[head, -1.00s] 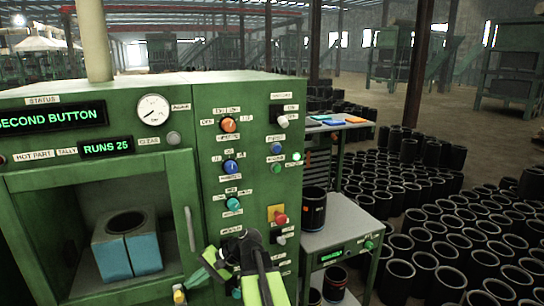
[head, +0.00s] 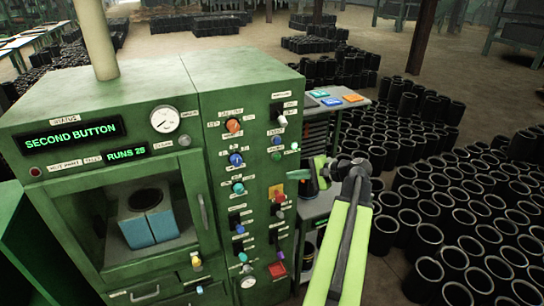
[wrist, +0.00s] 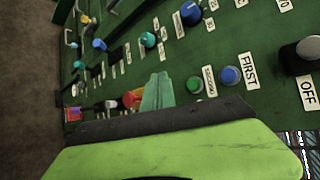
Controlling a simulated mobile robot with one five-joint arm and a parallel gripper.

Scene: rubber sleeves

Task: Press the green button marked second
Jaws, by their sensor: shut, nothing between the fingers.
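The green button marked second shows in the wrist view (wrist: 195,84), beside its "SECOND" label and the blue button (wrist: 230,76) marked "FIRST". In the head view the green button (head: 276,156) sits just below the blue one on the right panel of the green machine. My gripper (head: 296,172) is shut and empty, its tip just right of and below the green button in the picture. In the wrist view the pale green tip of my gripper (wrist: 157,92) appears left of the button, apart from it in the picture. Its depth gap to the panel is unclear.
A red knob on a yellow plate (head: 278,190), several coloured knobs and a white knob (head: 282,120) crowd the panel. The status display (head: 74,134) reads "SECOND BUTTON". A small grey side table (head: 315,208) stands right of the machine, with many black sleeves (head: 450,215) on the floor.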

